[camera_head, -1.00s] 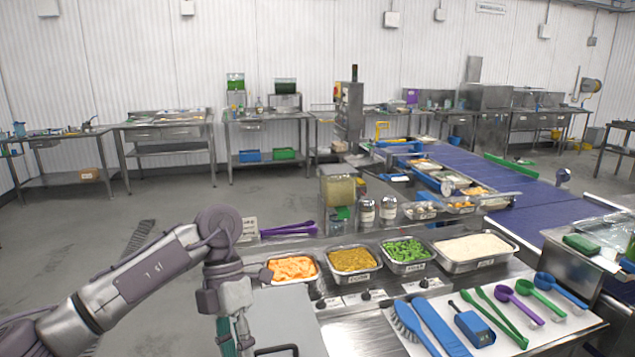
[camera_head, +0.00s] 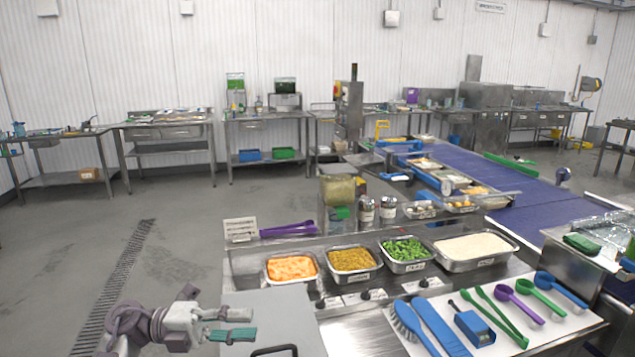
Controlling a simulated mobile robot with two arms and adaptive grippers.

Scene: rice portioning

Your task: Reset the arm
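My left gripper (camera_head: 250,324) is low at the bottom left of the head view, beside the grey box-like lid with a black handle (camera_head: 272,312) at the counter's front left. My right gripper is not in view.
Steel trays of orange food (camera_head: 291,268), yellow-brown food (camera_head: 352,260), green vegetables (camera_head: 405,250) and rice (camera_head: 473,248) sit in the counter. Brushes and scoops lie on a white mat (camera_head: 560,333) at right. A blue conveyor (camera_head: 500,180) runs behind; the left floor is clear.

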